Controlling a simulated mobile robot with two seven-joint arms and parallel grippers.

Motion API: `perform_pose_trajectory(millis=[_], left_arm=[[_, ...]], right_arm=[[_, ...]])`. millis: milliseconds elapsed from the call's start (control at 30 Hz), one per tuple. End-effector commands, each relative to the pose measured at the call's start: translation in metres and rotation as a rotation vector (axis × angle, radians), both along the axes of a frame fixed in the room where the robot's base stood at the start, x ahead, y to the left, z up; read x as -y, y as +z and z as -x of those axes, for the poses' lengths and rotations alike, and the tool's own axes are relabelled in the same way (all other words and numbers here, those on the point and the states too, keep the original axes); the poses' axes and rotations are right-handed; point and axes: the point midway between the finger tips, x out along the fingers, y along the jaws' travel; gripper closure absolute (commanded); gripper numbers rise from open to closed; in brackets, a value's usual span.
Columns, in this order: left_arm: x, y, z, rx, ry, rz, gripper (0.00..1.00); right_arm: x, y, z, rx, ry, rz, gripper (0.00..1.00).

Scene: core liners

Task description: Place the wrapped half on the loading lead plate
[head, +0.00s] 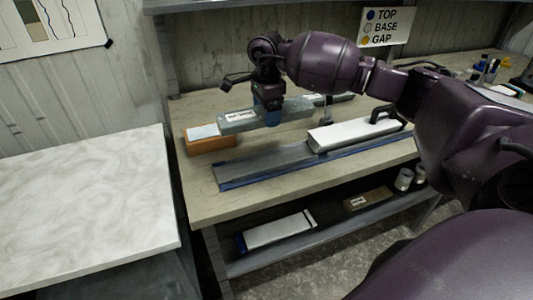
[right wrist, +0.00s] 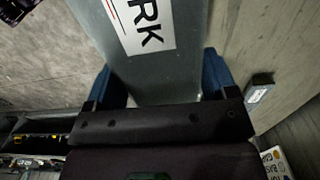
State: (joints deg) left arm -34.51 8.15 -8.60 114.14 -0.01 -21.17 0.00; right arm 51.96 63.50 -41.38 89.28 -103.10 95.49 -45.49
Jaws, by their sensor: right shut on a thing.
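A long grey-green piece with a white label (head: 240,117), seemingly the wrapped half, is in my right gripper (head: 268,118). It is roughly level, above the back of the bench. In the right wrist view the blue fingertips (right wrist: 165,82) sit against both sides of the piece (right wrist: 180,70), and part of its label reads "RK". A flat grey plate on a blue-edged strip (head: 240,172) lies along the bench front, its left part bare; it appears to be the loading lead plate. A white long piece with a black handle (head: 345,134) stands on its right part. My left gripper is not in view.
An orange block with a pale top (head: 210,146) is at the bench's left end, near the held piece. A similar labelled piece (head: 338,98) lies behind. The lower shelf holds a white piece (head: 278,232) and cans (head: 404,180). A marble-patterned table (head: 80,200) is at left.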

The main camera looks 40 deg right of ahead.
Motion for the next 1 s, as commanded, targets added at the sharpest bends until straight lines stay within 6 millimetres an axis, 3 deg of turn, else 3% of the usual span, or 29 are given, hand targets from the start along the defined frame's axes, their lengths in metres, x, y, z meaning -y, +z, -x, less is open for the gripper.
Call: perform_pose_trajectory(millis=[433, 833, 1000], left_arm=[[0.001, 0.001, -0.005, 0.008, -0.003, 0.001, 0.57], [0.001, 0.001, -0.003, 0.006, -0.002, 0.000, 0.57], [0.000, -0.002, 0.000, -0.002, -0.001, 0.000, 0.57]], right_arm=[[0.000, -0.080, -0.001, 0.003, -0.001, -0.002, 0.78], [0.000, -0.104, -0.001, 0.003, -0.002, -0.001, 0.78], [0.000, -0.125, -0.001, 0.001, -0.001, -0.002, 0.78]])
